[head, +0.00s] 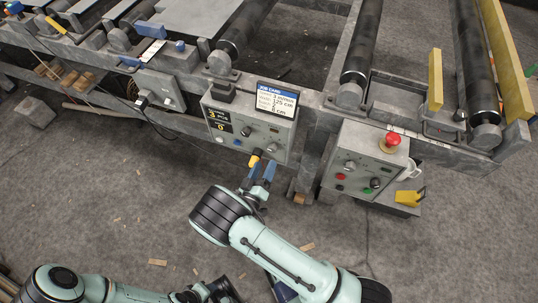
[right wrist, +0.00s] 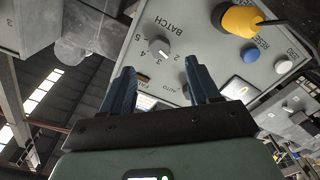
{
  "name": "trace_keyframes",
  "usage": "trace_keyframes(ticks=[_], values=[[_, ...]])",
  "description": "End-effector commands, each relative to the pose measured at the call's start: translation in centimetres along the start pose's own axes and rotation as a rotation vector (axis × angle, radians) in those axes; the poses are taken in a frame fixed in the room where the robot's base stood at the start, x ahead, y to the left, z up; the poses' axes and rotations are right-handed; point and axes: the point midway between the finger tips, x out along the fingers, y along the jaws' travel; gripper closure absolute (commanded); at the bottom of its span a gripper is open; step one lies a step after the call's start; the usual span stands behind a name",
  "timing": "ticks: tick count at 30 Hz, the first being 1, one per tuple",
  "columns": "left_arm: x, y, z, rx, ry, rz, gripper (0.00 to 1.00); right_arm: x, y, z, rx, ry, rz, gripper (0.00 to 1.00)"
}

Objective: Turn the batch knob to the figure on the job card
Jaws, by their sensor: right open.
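The batch knob (right wrist: 160,46) is a small grey knob on the grey control panel (right wrist: 205,35), under the word BATCH, with figures printed around it. I cannot tell exactly which figure it points to. My right gripper (right wrist: 160,70) is open; its blue fingers stand apart, with the knob ahead between them and not gripped. In the head view the right gripper (head: 262,171) is just below the panel box (head: 225,139). The job card (head: 276,97) is fixed on the box's top edge; its small print is hard to read. My left gripper (head: 215,292) is low, its fingers unclear.
A yellow part (right wrist: 240,18) and a blue button (right wrist: 249,54) are near the knob. A second control box (head: 350,158) with a red emergency button (head: 391,140) stands to the right. Rollers (head: 362,50) lie behind. The floor in front is mostly clear.

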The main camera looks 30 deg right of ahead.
Motion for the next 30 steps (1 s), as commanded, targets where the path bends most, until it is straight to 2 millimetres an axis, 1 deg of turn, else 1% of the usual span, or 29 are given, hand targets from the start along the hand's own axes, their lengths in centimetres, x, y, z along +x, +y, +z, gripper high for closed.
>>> trace_keyframes(ticks=[1,3,6,10,15,30], values=[[-0.2,0.1,0.2,0.001,-0.006,0.0,0.57,-1.2,0.0,-0.1,-0.002,0.002,-0.003,0.39],[-0.3,0.1,0.4,0.001,-0.012,0.001,0.57,-2.6,0.0,0.0,-0.002,0.001,-0.003,0.39],[-0.5,0.2,0.7,0.002,-0.019,0.001,0.57,-4.3,0.0,0.0,-0.001,0.001,-0.002,0.39],[-0.6,0.2,0.9,0.002,-0.024,0.001,0.57,-5.7,0.0,0.0,-0.001,0.001,-0.001,0.39],[-0.6,0.2,1.0,0.002,-0.027,0.001,0.57,-6.3,0.1,0.1,-0.002,0.0,0.001,0.39],[-0.6,0.2,1.0,0.002,-0.027,0.001,0.57,-6.2,0.0,0.1,-0.001,-0.001,0.0,0.39]])
